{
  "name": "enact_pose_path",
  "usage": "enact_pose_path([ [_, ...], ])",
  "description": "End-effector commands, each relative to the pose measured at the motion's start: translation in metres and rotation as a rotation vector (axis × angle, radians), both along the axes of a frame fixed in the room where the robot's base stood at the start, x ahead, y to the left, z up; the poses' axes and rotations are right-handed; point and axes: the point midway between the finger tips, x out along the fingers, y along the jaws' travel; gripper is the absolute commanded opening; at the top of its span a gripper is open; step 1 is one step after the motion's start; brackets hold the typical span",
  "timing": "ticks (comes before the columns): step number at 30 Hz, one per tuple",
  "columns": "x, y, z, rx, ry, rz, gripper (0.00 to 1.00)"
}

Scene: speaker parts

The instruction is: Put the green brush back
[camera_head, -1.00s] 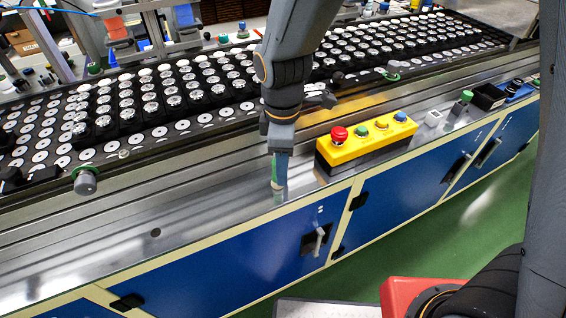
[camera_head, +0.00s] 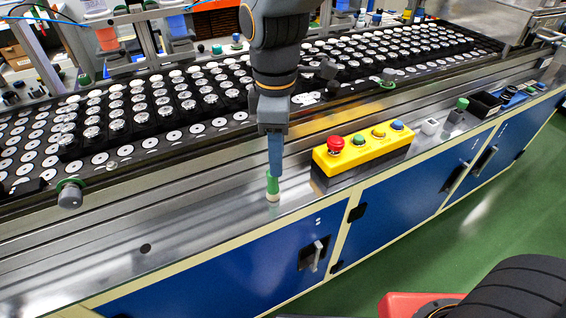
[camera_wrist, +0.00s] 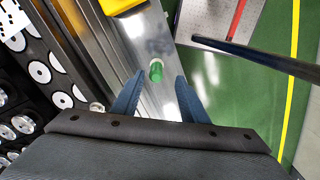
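The green brush (camera_head: 272,187) stands upright on the bare metal ledge, with a pale lower end, left of the yellow button box. In the wrist view its green end (camera_wrist: 157,70) shows between the tips of my fingers. My gripper (camera_head: 274,174) points down at the brush, and its blue fingers hide the brush's top in the head view. In the wrist view my gripper (camera_wrist: 160,76) is open, with a gap on each side of the brush. I see no contact with it.
The yellow button box (camera_head: 362,150) stands close on the right. A green-topped grey piece (camera_head: 459,108) and a black tray (camera_head: 486,103) are farther right. A grey knob (camera_head: 69,194) is at the left. Black racks of discs (camera_head: 120,150) lie behind. The ledge's front left is clear.

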Motion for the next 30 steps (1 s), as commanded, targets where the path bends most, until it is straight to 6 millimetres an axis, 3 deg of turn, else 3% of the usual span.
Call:
enact_pose_path([
  [7, 0.000, -0.003, 0.003, 0.000, 0.000, -0.017, 0.40],
  [10, 0.005, -0.020, 0.000, 0.002, -0.003, -0.110, 0.40],
  [17, 0.014, -0.110, -0.021, 0.019, -0.022, -0.655, 0.40],
  [21, 0.007, -0.167, -0.034, 0.034, -0.037, -1.030, 0.40],
  [24, -0.001, -0.199, -0.042, 0.044, -0.046, -1.261, 0.40],
  [30, -0.015, -0.235, -0.050, 0.059, -0.057, -1.540, 0.40],
])
